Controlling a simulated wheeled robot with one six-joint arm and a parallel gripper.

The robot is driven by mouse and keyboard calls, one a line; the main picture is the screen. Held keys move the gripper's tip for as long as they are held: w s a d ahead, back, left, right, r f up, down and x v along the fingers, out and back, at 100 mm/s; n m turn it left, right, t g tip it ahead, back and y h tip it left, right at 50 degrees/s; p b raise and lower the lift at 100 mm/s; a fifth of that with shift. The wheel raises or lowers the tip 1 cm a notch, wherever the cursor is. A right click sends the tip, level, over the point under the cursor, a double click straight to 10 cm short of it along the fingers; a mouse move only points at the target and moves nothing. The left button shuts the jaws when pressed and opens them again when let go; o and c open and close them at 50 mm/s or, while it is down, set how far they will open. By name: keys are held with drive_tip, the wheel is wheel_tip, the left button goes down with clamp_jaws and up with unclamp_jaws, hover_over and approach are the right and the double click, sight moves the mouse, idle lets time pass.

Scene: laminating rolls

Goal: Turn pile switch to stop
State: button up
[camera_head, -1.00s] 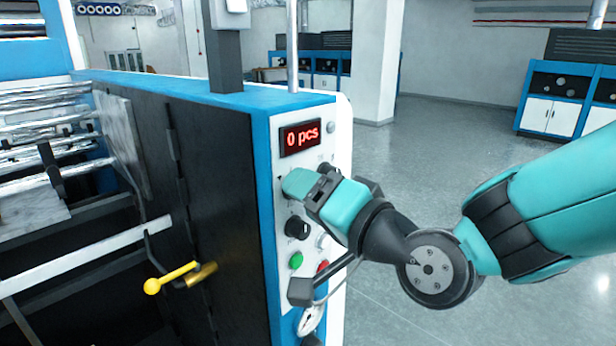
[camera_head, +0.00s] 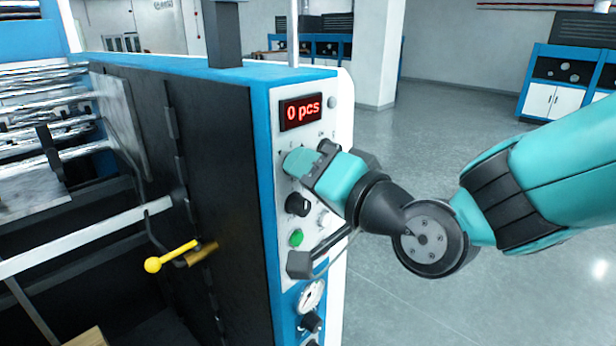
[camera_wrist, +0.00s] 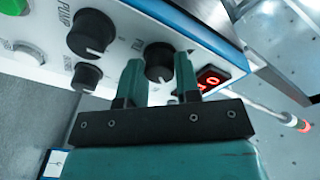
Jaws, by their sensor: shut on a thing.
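The pile switch (camera_wrist: 160,62) is a round black knob with a white pointer mark, on the white control panel (camera_head: 338,128). In the wrist view the label beside it is partly hidden and reads "PIL". My gripper (camera_wrist: 158,76) has one finger on each side of this knob and is shut on it. In the head view my gripper (camera_head: 296,162) is at the panel just below the red "0 pcs" display (camera_head: 301,112), and its fingers hide the knob. The display also shows in the wrist view (camera_wrist: 209,80).
A black pump knob (camera_wrist: 90,32) and a smaller black knob (camera_wrist: 87,77) sit beside the switch. A yellow-knobbed lever (camera_head: 172,256) projects at left. Open floor lies to the right.

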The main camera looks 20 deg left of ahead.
drive_tip(key=n+y+b, duration=0.1)
drive_tip(key=n+b, duration=0.7)
drive_tip(key=b, duration=0.6)
drive_tip(key=shift+f+b, duration=0.15)
drive_tip(key=shift+b, duration=0.15)
drive_tip(key=o, duration=0.9)
drive_tip(key=shift+n, duration=0.3)
